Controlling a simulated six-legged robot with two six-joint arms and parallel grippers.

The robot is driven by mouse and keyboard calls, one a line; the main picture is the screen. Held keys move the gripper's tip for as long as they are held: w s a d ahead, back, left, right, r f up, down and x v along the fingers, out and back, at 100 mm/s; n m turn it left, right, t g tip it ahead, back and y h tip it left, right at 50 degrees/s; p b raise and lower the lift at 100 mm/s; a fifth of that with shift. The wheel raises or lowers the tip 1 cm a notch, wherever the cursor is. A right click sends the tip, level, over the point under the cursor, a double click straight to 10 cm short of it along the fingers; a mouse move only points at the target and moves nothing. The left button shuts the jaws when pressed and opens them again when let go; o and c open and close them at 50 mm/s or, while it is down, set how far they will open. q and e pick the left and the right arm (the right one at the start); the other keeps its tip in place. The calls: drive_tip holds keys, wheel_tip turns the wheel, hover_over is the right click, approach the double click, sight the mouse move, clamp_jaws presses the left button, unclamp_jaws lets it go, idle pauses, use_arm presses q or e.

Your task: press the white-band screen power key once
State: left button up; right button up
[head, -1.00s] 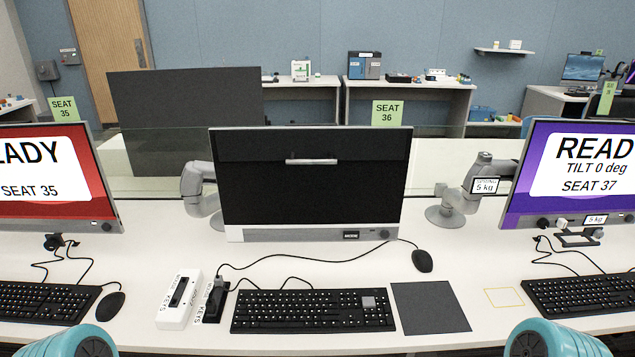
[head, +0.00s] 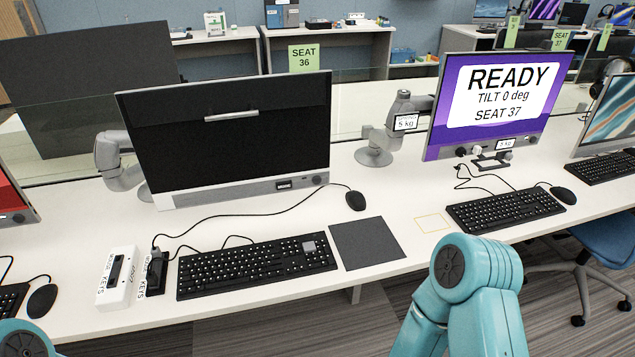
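The dark screen (head: 225,145) stands at seat 36, left of centre, with a short light bar across its upper part. Its lower bezel (head: 235,190) is grey with a white stretch at the left end. A small dark label (head: 284,184) and a round knob or key (head: 318,180) sit near the bezel's right end. I cannot tell which part is the power key. Both of my grippers are out of view; only teal arm parts show at the bottom left and bottom right.
A keyboard (head: 257,265), mouse (head: 355,201), dark mat (head: 367,243), white key box (head: 117,278) and black key block (head: 153,273) lie before the screen. A purple READY screen (head: 497,105) stands to the right.

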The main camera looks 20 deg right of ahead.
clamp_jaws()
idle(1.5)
